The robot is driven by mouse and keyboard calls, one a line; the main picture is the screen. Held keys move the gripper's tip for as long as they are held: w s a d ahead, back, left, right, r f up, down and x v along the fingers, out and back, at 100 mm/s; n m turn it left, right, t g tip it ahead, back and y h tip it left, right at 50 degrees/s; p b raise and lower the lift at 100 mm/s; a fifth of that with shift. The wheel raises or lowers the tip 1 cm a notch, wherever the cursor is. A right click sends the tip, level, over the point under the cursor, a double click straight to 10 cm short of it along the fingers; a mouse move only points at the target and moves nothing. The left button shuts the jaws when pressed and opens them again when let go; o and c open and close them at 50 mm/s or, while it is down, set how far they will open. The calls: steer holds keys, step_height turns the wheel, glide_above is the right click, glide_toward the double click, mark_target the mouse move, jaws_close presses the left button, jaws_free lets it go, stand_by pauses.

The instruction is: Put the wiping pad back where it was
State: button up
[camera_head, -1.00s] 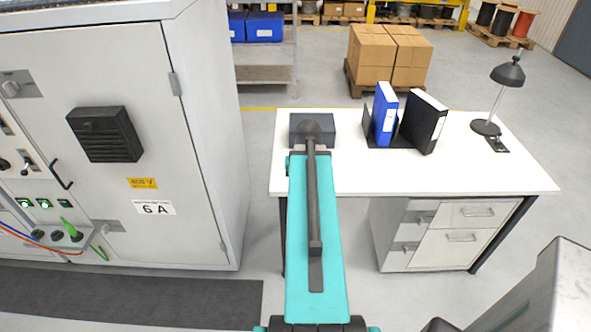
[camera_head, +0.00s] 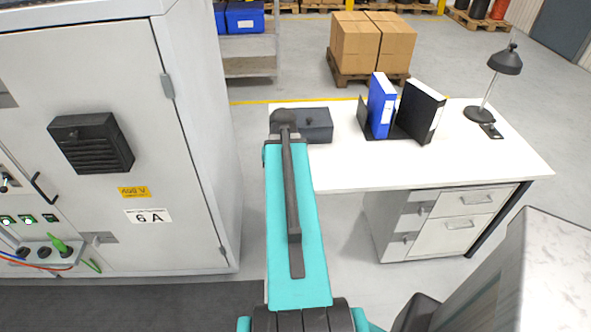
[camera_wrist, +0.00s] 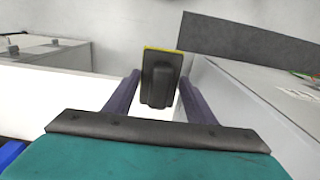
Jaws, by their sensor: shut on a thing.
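The wiping pad (camera_wrist: 161,66) shows in the wrist view as a dark block with a raised grip and a thin yellow edge. My gripper (camera_wrist: 159,82) is shut on it, with one purple-grey finger on each side. The pad is held in the air, with floor visible beyond it. In the head view my teal arm reaches away over the left end of the white desk (camera_head: 400,172). The gripper and pad are hidden there behind the arm.
A dark box (camera_head: 318,124) with a knob stands on the desk, just right of my arm's far end. A blue binder (camera_head: 381,105), a black binder (camera_head: 420,112) and a lamp (camera_head: 505,62) stand farther right. The grey cabinet (camera_head: 195,130) is on the left. The desk front is clear.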

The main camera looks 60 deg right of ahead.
steer(key=shift+s+d, duration=0.15)
steer(key=shift+d, duration=0.05)
stand_by(0.3)
steer(key=shift+w+d+f+p, duration=0.2)
steer(key=shift+w+d+p, duration=0.7)
steer(key=shift+d, duration=1.55)
steer(key=shift+w+d+f+p, duration=0.25)
steer(key=shift+w+d+p, duration=0.65)
steer(key=shift+d, duration=1.55)
steer(key=shift+w+d+f+p, duration=0.2)
steer(key=shift+w+d+p, duration=0.7)
steer(key=shift+d, duration=1.55)
steer(key=shift+w, duration=0.2)
steer(key=shift+f, duration=0.15)
steer(key=shift+f+p, duration=0.65)
steer(key=shift+f, duration=1.05)
steer(key=shift+f, duration=0.1)
steer(key=o, duration=1.1)
steer(key=shift+r, duration=0.25)
